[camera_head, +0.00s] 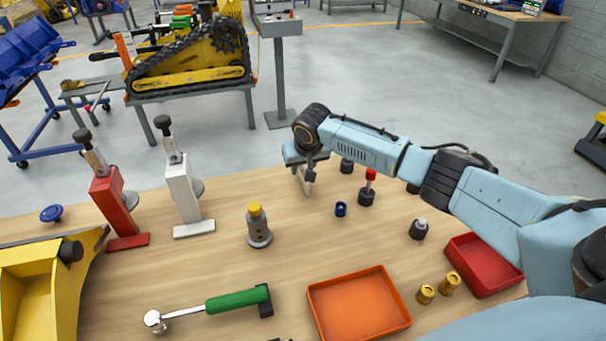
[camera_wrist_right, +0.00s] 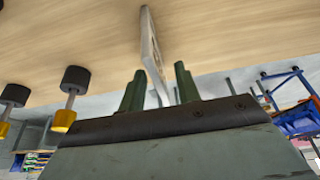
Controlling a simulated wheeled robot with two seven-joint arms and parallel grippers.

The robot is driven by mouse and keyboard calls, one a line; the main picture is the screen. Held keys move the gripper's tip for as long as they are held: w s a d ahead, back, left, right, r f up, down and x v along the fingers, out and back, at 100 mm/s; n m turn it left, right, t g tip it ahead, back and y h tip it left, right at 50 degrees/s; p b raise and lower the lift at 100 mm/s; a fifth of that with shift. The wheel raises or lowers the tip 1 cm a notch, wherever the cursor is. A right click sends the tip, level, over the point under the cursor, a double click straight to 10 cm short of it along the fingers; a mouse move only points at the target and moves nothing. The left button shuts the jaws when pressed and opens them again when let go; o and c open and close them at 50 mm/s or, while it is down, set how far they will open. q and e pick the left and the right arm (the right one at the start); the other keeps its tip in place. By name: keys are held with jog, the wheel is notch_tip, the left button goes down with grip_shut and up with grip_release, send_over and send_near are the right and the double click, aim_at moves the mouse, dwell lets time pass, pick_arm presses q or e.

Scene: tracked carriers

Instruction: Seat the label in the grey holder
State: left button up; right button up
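My right gripper (camera_head: 309,170) is over the far part of the wooden table. In the right wrist view its two green fingers (camera_wrist_right: 160,85) stand either side of a thin pale plate, which I take to be the label (camera_wrist_right: 152,45). The label (camera_head: 304,182) points down below the gripper in the head view. A pale grey upright stand (camera_head: 181,190) with a black knob is at the left; it may be the grey holder. My left gripper is not in view.
A red stand (camera_head: 107,199) is left of the grey one. A yellow-topped grey cylinder (camera_head: 259,232), a green-handled hammer (camera_head: 237,300), an orange tray (camera_head: 316,304) and a red tray (camera_head: 457,253) are nearer. Several small dark parts are near my right arm. Bare table lies between stand and gripper.

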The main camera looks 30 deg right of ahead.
jog(key=shift+f+p, duration=0.25)
jog(key=shift+p, duration=0.05)
dwell(0.5)
grip_shut()
